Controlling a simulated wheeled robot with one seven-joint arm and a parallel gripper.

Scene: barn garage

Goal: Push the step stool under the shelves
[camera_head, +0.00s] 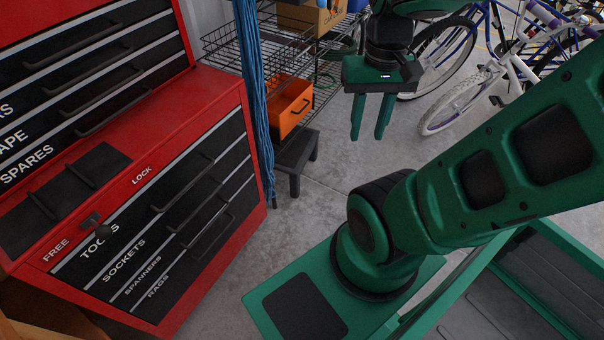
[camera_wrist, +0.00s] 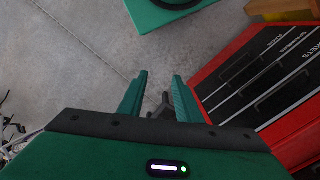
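The step stool (camera_head: 297,155) is small, low and dark grey. It stands on the floor in the head view beside the red tool chest, close to the wire shelves (camera_head: 258,46). The blue hanging cords hide part of its left side. My gripper (camera_head: 369,134) hangs to the right of the stool with its fingers pointing down. The fingers are apart with nothing seen held. In the wrist view my gripper (camera_wrist: 158,88) shows both green fingers spread. A dark shape shows between them, and I cannot tell what it is.
A red tool chest (camera_head: 225,85) fills the left and also shows in the wrist view (camera_wrist: 293,62). Blue cords (camera_head: 256,90) hang at its corner. Bicycles (camera_head: 455,100) stand at back right. The floor (camera_head: 335,170) right of the stool is clear.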

